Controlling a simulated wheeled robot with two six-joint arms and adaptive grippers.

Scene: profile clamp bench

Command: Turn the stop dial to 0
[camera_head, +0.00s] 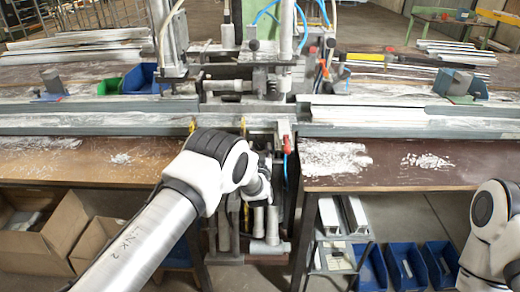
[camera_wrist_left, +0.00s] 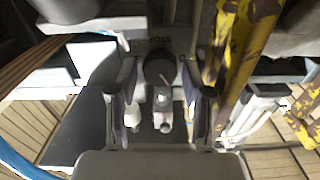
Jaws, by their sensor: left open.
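The stop dial (camera_wrist_left: 158,68) is a dark round knob with a thin light pointer line, on a grey plate in the left wrist view. The line slants toward the lower right. Small marks above the dial are too blurred to read. My left gripper (camera_wrist_left: 160,82) is open, with one finger on each side of the dial; I cannot tell whether either finger touches it. In the head view my left gripper (camera_head: 264,178) is at the front of the clamp machine, below the rail, and the dial is hidden there. My right gripper is out of view; only part of that arm shows.
A yellow worn bar (camera_wrist_left: 238,55) runs close to the right finger in the wrist view. A red-handled part with a blue hose (camera_head: 286,145) hangs right of the left gripper. Brown benches (camera_head: 400,165) flank the machine; blue bins (camera_head: 405,265) stand below at right.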

